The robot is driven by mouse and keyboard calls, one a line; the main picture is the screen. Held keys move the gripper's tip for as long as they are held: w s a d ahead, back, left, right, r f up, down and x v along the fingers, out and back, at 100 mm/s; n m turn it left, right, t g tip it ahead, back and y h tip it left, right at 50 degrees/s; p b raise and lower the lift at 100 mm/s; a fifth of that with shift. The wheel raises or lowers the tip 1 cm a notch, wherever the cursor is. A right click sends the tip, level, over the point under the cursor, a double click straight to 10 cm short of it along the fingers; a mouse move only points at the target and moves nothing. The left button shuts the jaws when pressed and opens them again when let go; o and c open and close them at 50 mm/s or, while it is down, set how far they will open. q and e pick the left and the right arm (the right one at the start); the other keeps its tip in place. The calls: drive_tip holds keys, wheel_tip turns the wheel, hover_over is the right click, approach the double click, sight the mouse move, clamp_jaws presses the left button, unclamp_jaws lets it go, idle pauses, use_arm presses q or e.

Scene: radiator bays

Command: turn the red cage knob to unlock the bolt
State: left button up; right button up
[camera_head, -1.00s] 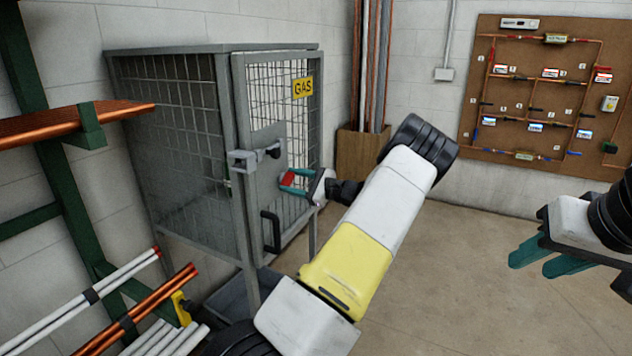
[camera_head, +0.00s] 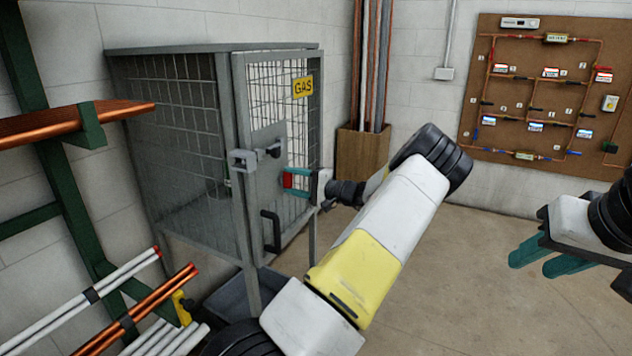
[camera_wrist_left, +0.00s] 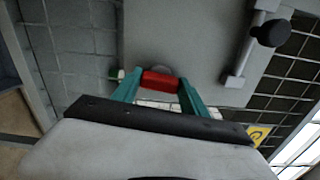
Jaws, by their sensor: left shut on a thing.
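The red knob (camera_head: 288,181) is on the grey plate of the cage door, to the right of and below the bolt (camera_head: 243,161). My left gripper (camera_head: 290,180) is shut on the knob, its teal fingers on either side. In the left wrist view the red knob (camera_wrist_left: 160,82) sits between the fingertips, against the plate. The bolt's bar with its black handle (camera_wrist_left: 269,33) shows at upper right there. Whether the bolt is locked I cannot tell. My right gripper (camera_head: 540,260) is open and empty, far to the right.
The mesh cage (camera_head: 180,130) stands against the wall, with a black door handle (camera_head: 270,230) below the bolt. A pipe rack (camera_head: 60,190) is at left. A wooden bin (camera_head: 362,155) of pipes and a pipework board (camera_head: 545,100) are behind. The floor at right is clear.

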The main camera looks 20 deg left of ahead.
use_arm(q)
drive_tip(key=shift+n, duration=0.6)
drive_tip(key=o, duration=1.4)
drive_tip(key=d, duration=0.7)
drive_tip(key=shift+s+d, duration=0.3)
drive_tip(key=shift+d, duration=0.1)
